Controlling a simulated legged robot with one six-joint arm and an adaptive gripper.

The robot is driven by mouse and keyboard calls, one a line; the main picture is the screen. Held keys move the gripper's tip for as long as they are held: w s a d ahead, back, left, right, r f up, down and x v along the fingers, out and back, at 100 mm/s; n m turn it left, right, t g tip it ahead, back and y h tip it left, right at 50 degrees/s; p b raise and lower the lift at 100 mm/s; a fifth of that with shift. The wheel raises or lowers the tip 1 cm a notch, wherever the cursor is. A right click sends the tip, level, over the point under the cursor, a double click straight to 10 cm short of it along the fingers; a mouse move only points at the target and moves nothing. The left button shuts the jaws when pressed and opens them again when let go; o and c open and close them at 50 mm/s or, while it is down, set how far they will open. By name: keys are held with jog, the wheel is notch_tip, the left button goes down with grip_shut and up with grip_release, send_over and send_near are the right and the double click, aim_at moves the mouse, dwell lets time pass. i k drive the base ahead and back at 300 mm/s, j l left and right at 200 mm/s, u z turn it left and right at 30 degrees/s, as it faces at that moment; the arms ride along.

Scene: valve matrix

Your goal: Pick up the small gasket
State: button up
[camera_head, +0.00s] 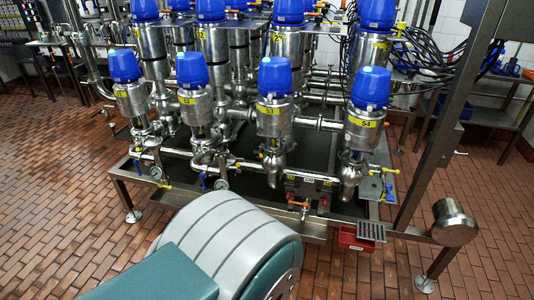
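I cannot make out a small gasket anywhere in the head camera view. A small red bin (357,239) with a white label hangs at the front right edge of the valve frame, beside a grey grate (371,231). What the bin holds is too small to tell. A grey and teal link of my arm fills the bottom middle and hides part of the floor and the frame's front edge. My gripper is not in view.
The valve matrix has several steel valves with blue caps (274,76) above a metal drip tray (255,180). A steel post (440,140) and round steel end (454,222) stand at the right. Work tables (500,110) stand behind. Brick floor (60,200) is clear at left.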

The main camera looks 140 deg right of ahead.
aim_at(225, 145)
jog(key=z, duration=0.4)
jog(key=k+z, duration=0.15)
jog(key=z, duration=0.6)
jog(key=k+z, duration=0.1)
jog(key=z, duration=0.3)
jog(key=l+z, duration=0.15)
jog(key=z, duration=1.4)
jog(key=j+z, duration=0.1)
jog(key=z, duration=0.25)
jog(key=j+z, duration=0.1)
jog(key=z, duration=0.3)
jog(key=j+z, duration=0.1)
jog(key=z, duration=0.25)
jog(key=k+j+z, duration=0.1)
jog(key=j+z, duration=0.15)
jog(key=z, duration=0.2)
jog(key=i+j, duration=0.15)
jog(key=i, duration=0.55)
jog(key=i+j, duration=0.15)
jog(key=i, duration=0.55)
jog(key=i+j, duration=0.2)
jog(key=i, duration=0.5)
